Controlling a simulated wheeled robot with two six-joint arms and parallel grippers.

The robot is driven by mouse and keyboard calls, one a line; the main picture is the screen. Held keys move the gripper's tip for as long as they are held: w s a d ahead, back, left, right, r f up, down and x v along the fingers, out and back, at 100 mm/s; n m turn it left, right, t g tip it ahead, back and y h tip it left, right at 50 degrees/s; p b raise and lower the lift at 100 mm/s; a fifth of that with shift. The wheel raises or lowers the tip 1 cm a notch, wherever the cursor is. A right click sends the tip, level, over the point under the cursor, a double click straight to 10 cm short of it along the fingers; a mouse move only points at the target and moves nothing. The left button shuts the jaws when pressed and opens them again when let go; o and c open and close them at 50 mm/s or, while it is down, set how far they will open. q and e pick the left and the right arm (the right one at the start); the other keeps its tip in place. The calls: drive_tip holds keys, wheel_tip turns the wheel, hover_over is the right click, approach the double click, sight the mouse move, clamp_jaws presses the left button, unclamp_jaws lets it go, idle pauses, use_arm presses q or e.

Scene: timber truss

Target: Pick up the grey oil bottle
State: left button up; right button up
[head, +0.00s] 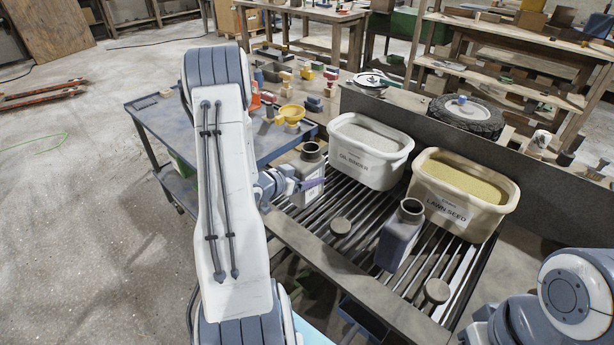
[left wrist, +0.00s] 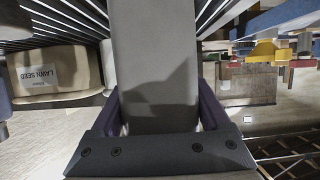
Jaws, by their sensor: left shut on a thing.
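The grey oil bottle (head: 309,167) has a short open neck and stands upright over the left end of the slatted rack, beside the oil binder tub. My left gripper (head: 299,186) is at its near side, partly hidden by my own arm. In the left wrist view the gripper (left wrist: 160,108) is shut on the bottle's flat grey body (left wrist: 157,60), with one dark finger on each side. Whether the bottle's base touches the slats is hidden. My right arm shows at the lower right in the head view, but its gripper cannot be made out.
A darker blue-grey bottle (head: 399,238) stands on the slatted rack (head: 330,255) between two round knobs. The oil binder tub (head: 366,158) and lawn seed tub (head: 458,202) stand behind. A blue workbench (head: 170,117) with small parts is at the left.

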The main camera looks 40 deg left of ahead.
sight(307, 166)
use_arm(q)
wheel_tip(307, 166, up, 4)
drive_tip(key=shift+f+p, duration=0.25)
drive_tip(key=shift+p, duration=1)
drive_tip(key=s+d+r+p, duration=0.3)
drive_tip(key=d+r+p, duration=0.3)
drive_tip(key=d, duration=0.5)
drive_tip(key=shift+s+p, duration=0.25)
drive_tip(key=shift+p, duration=0.25)
drive_tip(key=shift+d+r, duration=0.1)
